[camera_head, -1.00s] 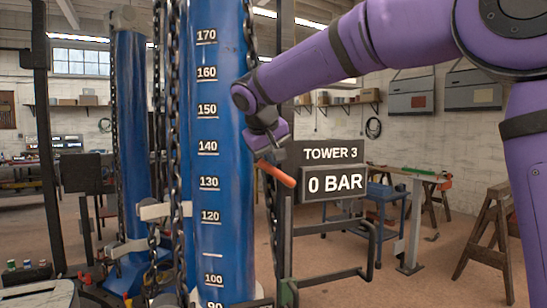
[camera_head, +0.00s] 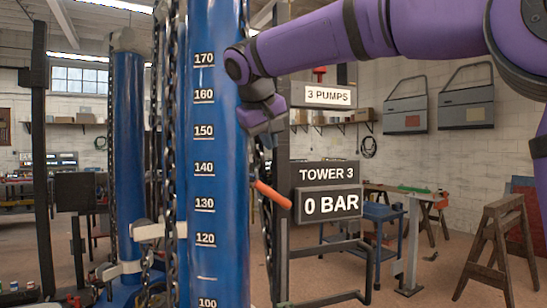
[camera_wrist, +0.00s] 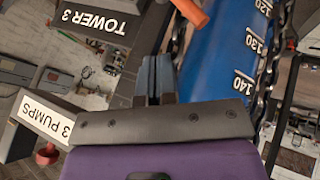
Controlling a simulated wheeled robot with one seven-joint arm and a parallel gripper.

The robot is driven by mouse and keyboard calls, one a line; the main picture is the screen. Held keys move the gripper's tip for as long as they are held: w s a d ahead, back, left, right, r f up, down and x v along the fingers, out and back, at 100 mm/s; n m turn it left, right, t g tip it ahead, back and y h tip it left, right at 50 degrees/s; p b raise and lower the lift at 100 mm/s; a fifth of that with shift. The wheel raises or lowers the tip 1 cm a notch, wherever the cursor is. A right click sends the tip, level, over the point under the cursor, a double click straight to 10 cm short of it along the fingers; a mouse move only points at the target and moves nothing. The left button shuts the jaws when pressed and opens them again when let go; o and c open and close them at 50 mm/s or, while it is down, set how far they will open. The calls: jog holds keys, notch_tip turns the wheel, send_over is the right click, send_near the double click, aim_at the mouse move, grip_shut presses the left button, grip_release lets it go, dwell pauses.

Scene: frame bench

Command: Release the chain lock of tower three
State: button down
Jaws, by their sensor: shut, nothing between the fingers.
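Tower three is the large blue cylinder (camera_head: 214,185) with a white scale, beside a "TOWER 3" sign (camera_head: 329,173) and a "0 BAR" display (camera_head: 329,203). An orange handle (camera_head: 271,194) sticks out at the tower's right side, slanting down to the right. A dark chain (camera_head: 268,240) hangs beside it. My gripper (camera_head: 264,138) is above the handle, apart from it. In the wrist view my two fingers (camera_wrist: 154,78) are together and empty, with the orange handle (camera_wrist: 190,12) beyond them at the top edge. The handle's inner end is hidden.
A dark post and bent frame stand right of the tower, with a "3 PUMPS" sign (camera_head: 328,96) above. Another blue tower (camera_head: 128,150) stands left.

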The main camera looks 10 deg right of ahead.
jog(key=shift+v, duration=0.95)
jog(key=s+d+f+y, duration=0.1)
jog(key=s+d+f, duration=0.3)
jog(key=s+d, duration=0.25)
jog(key=s+d+f+y, duration=0.1)
jog(key=s+d+f, duration=0.3)
jog(key=s+d, duration=0.3)
jog(key=s+d+f+m+y, duration=0.2)
jog(key=s+d+f, duration=0.2)
jog(key=s+f, duration=1.1)
jog(key=shift+s+f+m+g, duration=0.3)
jog(key=shift+s+m, duration=0.1)
jog(key=shift+s, duration=0.65)
